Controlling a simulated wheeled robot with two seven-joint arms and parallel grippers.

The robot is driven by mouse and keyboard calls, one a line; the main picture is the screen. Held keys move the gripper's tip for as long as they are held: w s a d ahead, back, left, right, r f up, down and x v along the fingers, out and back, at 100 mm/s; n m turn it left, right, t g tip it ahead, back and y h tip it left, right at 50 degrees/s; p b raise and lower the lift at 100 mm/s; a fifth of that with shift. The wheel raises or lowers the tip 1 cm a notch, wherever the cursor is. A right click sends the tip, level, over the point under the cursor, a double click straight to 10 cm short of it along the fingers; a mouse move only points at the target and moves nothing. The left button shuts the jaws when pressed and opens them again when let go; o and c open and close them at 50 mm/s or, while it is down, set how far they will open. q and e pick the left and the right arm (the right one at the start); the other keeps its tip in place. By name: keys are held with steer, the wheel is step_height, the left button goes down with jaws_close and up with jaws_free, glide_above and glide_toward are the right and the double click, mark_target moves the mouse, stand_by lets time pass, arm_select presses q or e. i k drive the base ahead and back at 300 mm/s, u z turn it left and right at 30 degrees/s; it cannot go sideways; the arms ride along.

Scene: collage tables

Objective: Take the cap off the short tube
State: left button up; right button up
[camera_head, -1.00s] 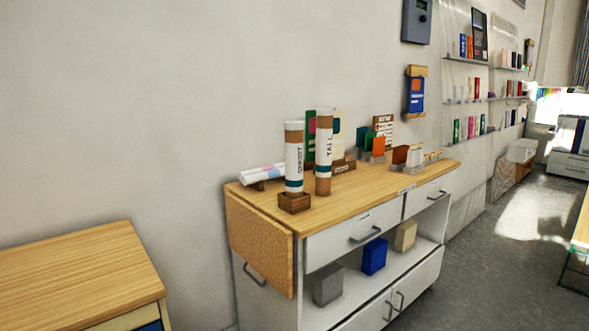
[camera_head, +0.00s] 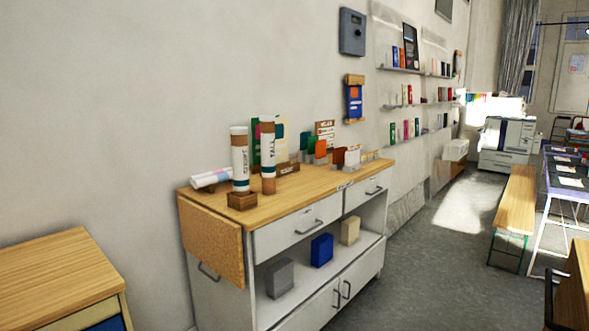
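The short tube (camera_head: 240,161) is white with a dark band and a white top end. It stands upright in a small square wooden holder (camera_head: 242,201) on the wooden top of a white cabinet (camera_head: 305,189). Its label reads roughly "SHORT". The tall tube (camera_head: 268,155), white with brown bands and labelled "TALL", stands upright just to its right and a little behind. Whether the short tube's top end is a separate cap is too small to tell. Neither of my grippers is in view.
Rolled sheets (camera_head: 211,178) lie left of the tubes. Cards and small stands (camera_head: 350,158) fill the right of the cabinet top. A lower wooden-topped unit (camera_head: 50,275) is at the left front. A bench (camera_head: 515,203) stands at right, with open grey floor (camera_head: 430,265) between.

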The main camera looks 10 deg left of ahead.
mark_target(238, 142)
steer(key=z, duration=0.7)
steer(key=i, duration=1.7)
steer(key=u, duration=0.8)
steer(key=i, duration=1)
steer(key=u, duration=1.05)
